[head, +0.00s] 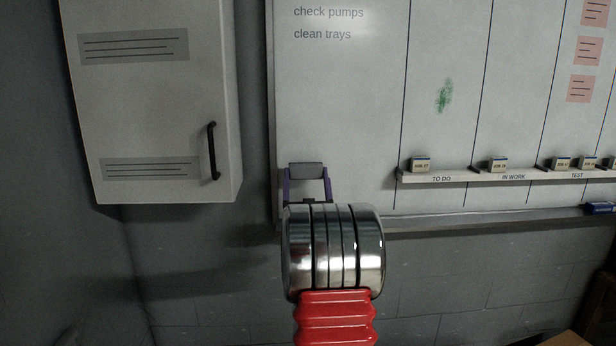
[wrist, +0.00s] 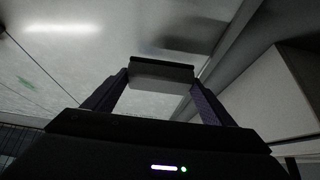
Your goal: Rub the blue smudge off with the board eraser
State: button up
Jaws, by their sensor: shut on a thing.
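My gripper (head: 306,182) is in front of the lower left part of the whiteboard (head: 335,105). Its two purple fingers are shut on the board eraser (head: 306,170), a grey block with a dark strip along one side in the wrist view (wrist: 162,77). I cannot tell whether the eraser touches the board. No blue smudge shows in either view; the arm and eraser hide part of the board. A green smudge (head: 444,95) is on the board to the right, in the second column. It shows faintly in the wrist view (wrist: 26,82).
A white wall cabinet (head: 150,120) with a black handle hangs left of the board. A narrow ledge (head: 480,177) with several small labelled blocks crosses the board at right. A blue object (head: 600,208) lies on the lower rail at far right. Pink notes are at upper right.

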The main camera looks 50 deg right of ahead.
jog(key=shift+s+a, duration=0.75)
jog(key=shift+a, duration=0.15)
jog(key=shift+s, duration=0.1)
jog(key=shift+s+a, duration=0.9)
jog(key=shift+a, duration=0.2)
